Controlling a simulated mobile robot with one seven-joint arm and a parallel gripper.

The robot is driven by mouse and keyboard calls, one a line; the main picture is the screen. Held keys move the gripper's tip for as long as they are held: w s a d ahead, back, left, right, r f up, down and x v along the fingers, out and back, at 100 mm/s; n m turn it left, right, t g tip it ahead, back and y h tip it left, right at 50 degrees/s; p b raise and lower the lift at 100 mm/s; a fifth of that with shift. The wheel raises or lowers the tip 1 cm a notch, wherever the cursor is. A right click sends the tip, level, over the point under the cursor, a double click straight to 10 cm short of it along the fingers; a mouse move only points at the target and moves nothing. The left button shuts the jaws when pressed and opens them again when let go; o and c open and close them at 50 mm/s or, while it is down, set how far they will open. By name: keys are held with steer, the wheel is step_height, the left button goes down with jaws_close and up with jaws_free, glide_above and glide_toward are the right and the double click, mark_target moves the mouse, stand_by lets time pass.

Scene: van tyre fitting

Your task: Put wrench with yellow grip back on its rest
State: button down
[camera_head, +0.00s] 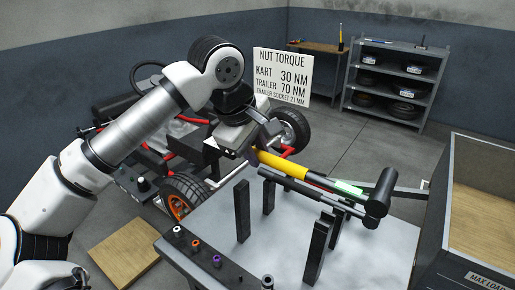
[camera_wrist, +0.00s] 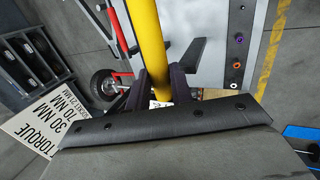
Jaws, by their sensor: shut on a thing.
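The wrench with the yellow grip (camera_head: 285,166) runs from my gripper (camera_head: 256,149) down to the right in the head view. Its dark head (camera_head: 382,187) is at the right end, with a lit green part on the shaft. In the wrist view, the yellow grip (camera_wrist: 148,38) lies between the two dark fingers of my gripper (camera_wrist: 160,85), which are shut on it. The rest is a set of black upright posts (camera_head: 242,210) on the grey table. A second, dark wrench (camera_head: 300,186) lies across the posts, just below the yellow one. Contact between the held wrench and the posts is unclear.
Small sockets (camera_head: 196,246) line the table's front left edge. A kart (camera_head: 180,140) stands behind the table. A wooden-floored bin (camera_head: 482,215) is close on the right. The table surface (camera_head: 375,255) is bare at the front right.

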steer(key=shift+a+b, duration=0.15)
steer(key=shift+b, duration=0.2)
steer(key=shift+w+f+b, duration=0.1)
steer(key=shift+f+b, duration=2.25)
steer(key=shift+f, duration=0.35)
steer(key=shift+b, duration=0.35)
steer(key=shift+f+b, duration=0.45)
steer(key=shift+b, duration=0.5)
stand_by(1.1)
steer(key=shift+f+b, duration=1)
steer(key=shift+f, duration=0.2)
steer(key=c, duration=1.1)
jaws_free()
steer(key=shift+c, duration=0.2)
